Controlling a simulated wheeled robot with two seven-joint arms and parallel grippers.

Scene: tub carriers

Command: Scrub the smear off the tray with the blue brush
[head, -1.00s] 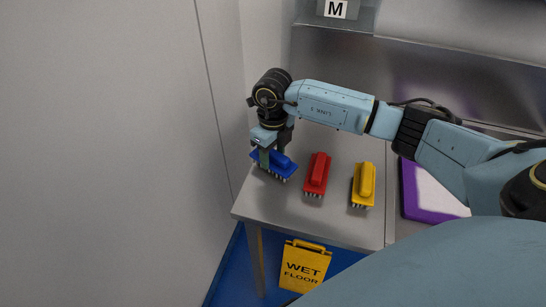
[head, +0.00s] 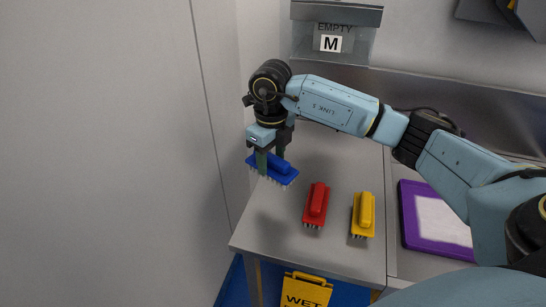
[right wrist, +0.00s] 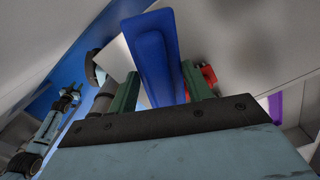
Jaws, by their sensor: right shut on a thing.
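The blue brush (head: 280,173) is in my right gripper (head: 271,156), at the left of the head view. The gripper is shut on it, and the brush hangs above the steel table, bristles down. In the right wrist view the blue brush (right wrist: 152,50) sits between the two green fingers. The purple-rimmed tray (head: 410,222) lies at the right, partly behind my right arm. Its inner face is pale, and I cannot make out a smear. My left gripper (right wrist: 70,93) shows small at the left of the right wrist view, its opening unclear.
A red brush (head: 316,203) and a yellow brush (head: 364,213) stand on the steel table (head: 285,225), between the blue brush and the tray. A clear bin marked M (head: 350,50) is at the back. A yellow wet-floor sign (head: 305,290) stands below the front edge.

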